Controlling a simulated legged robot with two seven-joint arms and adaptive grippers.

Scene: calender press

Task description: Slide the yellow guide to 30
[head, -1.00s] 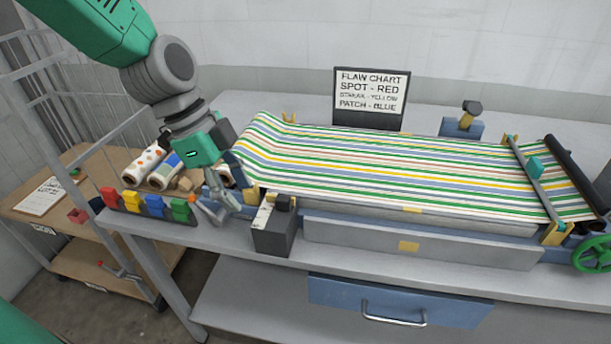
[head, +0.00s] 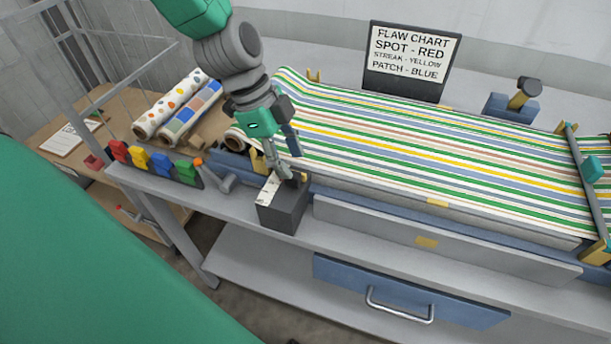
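A small yellow upright piece (head: 257,160), which looks like a yellow guide, stands at the left front end of the striped web (head: 430,150). Another yellow piece (head: 314,76) stands at the web's back left edge. My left gripper (head: 281,168) points down just right of the front yellow piece, over the top of a dark grey box (head: 284,210) with a pale strip and a dark block. Its fingers partly hide the area behind. I cannot tell whether they touch anything or how far apart they are. No readable 30 shows. My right gripper is not in view.
Red, yellow, blue and green blocks (head: 160,164) line the bench's left front edge, near a grey lever with an orange tip (head: 222,178). Patterned rolls (head: 180,108) lie behind. A flaw chart (head: 411,56) stands at the back. A crossbar (head: 583,175) spans the web at right.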

